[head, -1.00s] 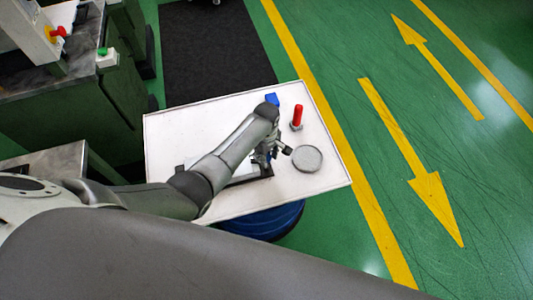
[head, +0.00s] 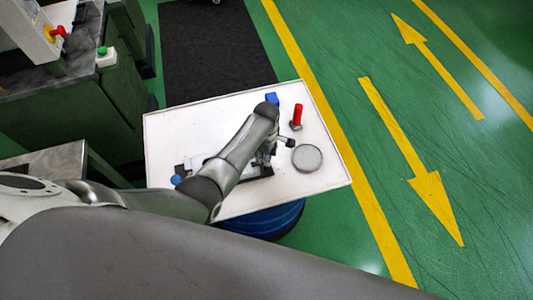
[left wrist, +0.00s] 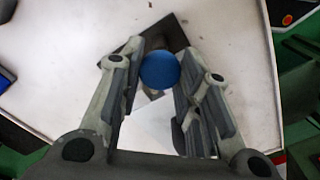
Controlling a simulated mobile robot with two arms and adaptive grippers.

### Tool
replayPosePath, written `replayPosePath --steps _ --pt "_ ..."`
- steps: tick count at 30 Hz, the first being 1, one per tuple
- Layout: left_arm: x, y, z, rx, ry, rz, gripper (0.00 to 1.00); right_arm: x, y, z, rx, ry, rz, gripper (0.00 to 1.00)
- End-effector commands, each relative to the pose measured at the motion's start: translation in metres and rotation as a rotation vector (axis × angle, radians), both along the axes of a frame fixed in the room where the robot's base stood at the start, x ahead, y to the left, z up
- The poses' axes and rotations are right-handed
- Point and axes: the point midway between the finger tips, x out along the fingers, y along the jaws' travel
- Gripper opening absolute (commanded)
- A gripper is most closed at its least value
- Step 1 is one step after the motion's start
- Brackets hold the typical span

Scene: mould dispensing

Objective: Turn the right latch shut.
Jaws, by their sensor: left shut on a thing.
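The mould (head: 262,171), a dark plate with a pale block, lies on the white table and is partly hidden under my left arm. A blue knob (left wrist: 160,70) sits between my left gripper's fingers (left wrist: 162,80) in the left wrist view; I take it as the right latch's knob. My left gripper (head: 266,156) is shut on it, over the mould's right part in the head view. Another blue knob (head: 176,180) shows at the mould's left end. The right latch's exact angle is hidden. My right gripper is not in view.
A grey round disc (head: 307,158) lies right of the mould. A red-handled tool (head: 297,115) stands behind it, near a blue object (head: 272,98). The white table (head: 325,180) is bare along its right edge. A green machine stands left.

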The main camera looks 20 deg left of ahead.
Motion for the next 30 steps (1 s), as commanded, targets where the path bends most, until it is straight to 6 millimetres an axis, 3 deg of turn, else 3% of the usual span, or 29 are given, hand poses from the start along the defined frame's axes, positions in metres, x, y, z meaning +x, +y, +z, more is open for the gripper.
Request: replayPosePath --steps 4,5,9,22,30 --pt "0.001 0.001 0.001 0.001 -0.002 0.0 0.08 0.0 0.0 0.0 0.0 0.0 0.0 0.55" --pt "0.001 0.001 0.001 0.001 -0.002 0.0 0.36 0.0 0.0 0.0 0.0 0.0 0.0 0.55" --pt "0.001 0.001 0.0 0.001 -0.001 0.0 0.54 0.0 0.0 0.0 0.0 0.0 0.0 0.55" --pt "0.0 0.0 0.004 0.0 -0.001 -0.002 0.55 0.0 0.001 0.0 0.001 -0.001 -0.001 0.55" --pt "0.001 0.0 0.038 -0.001 -0.005 -0.002 0.55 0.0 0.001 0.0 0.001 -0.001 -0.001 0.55"
